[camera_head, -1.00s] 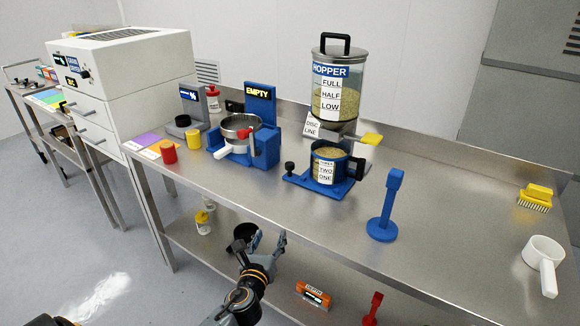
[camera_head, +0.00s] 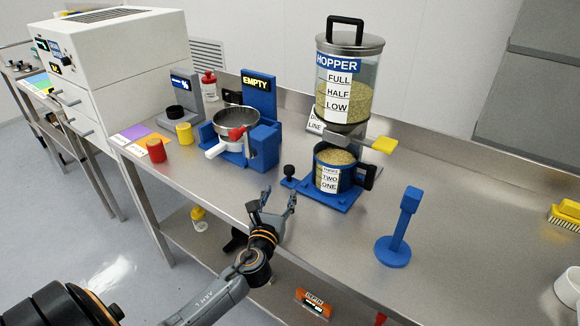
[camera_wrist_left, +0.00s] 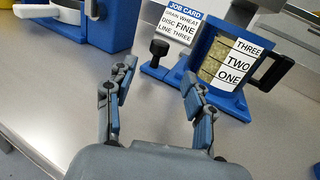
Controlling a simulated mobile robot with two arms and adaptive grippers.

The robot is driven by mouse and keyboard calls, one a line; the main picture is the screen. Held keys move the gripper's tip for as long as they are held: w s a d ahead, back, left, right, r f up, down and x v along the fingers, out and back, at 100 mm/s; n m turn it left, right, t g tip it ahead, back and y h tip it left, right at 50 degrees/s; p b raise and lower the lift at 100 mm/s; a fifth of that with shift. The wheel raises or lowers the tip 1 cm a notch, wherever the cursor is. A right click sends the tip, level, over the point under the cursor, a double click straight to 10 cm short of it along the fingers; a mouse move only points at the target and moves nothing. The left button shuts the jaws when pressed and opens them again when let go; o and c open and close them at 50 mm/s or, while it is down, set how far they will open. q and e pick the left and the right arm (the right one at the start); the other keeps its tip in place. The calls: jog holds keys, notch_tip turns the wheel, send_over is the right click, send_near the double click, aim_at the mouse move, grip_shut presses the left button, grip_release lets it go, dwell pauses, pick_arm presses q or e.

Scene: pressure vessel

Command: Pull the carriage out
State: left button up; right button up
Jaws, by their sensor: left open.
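The blue carriage (camera_head: 325,191) sits on the steel bench under the hopper (camera_head: 346,85). A black knob (camera_head: 289,171) stands at its front left corner, and it also shows in the left wrist view (camera_wrist_left: 159,48). A blue measuring jug (camera_head: 332,170) marked ONE, TWO, THREE stands on the carriage with grain in it; it also shows in the left wrist view (camera_wrist_left: 232,64). My left gripper (camera_head: 279,196) is open and empty at the bench's front edge, just short of the knob. In the left wrist view, the knob lies beyond and between the fingertips (camera_wrist_left: 159,76), not touched.
A blue EMPTY station (camera_head: 262,138) with a round pan (camera_head: 237,124) stands left. Red (camera_head: 156,150) and yellow (camera_head: 184,133) pots are farther left. Bench surface before the carriage is bare.

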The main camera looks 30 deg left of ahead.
aim_at(288, 173)
pick_arm(q)
jog(key=x, duration=0.5)
jog(key=shift+w+r, duration=0.15)
jog(key=shift+w, duration=0.1)
jog(key=x, duration=0.5)
jog(key=shift+w+a, duration=0.1)
jog(key=shift+w, duration=0.1)
jog(key=shift+w+a, duration=0.2)
jog(key=shift+w, duration=0.4)
grip_shut()
pick_arm(e)
jog(key=shift+s+d, duration=0.25)
